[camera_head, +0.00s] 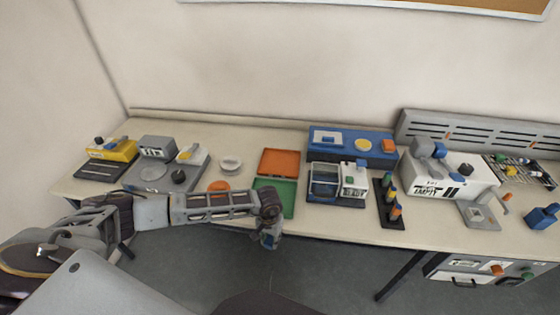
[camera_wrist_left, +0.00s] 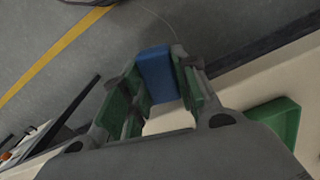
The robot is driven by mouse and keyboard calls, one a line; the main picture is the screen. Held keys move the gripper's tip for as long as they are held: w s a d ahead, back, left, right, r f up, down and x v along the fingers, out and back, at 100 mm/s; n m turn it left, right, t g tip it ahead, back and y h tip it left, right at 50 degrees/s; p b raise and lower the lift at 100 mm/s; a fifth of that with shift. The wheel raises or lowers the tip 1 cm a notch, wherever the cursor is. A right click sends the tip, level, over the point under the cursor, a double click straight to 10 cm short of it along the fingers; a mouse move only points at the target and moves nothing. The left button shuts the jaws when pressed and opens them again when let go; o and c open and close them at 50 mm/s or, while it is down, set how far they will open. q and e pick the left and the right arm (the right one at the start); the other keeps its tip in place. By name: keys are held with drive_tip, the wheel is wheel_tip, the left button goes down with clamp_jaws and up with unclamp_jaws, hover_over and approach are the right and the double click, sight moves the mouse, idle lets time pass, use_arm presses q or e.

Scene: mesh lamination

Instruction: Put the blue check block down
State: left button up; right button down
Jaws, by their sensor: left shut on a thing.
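My left gripper (camera_head: 268,240) hangs just in front of the table's front edge, over the floor, near the green tray. In the left wrist view the green-padded fingers of this gripper (camera_wrist_left: 163,92) are shut on the blue check block (camera_wrist_left: 157,73). The block sits between the fingertips, and its far end shows clear over the grey floor. In the head view the block is mostly hidden by the gripper. My right gripper is not in view.
On the table (camera_head: 235,135) stand an orange tray (camera_head: 279,162), a green tray (camera_head: 287,196), a small white dish (camera_head: 230,163) and a blue-and-white machine (camera_head: 338,182). A dark rack with bottles (camera_head: 391,208) stands right of it. Another blue object (camera_head: 543,216) sits at the far right.

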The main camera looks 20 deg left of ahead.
use_arm(q)
drive_tip(key=shift+r+p, duration=0.45)
drive_tip(key=shift+r, duration=0.2)
drive_tip(key=shift+r+p, duration=0.35)
drive_tip(key=shift+r, duration=0.15)
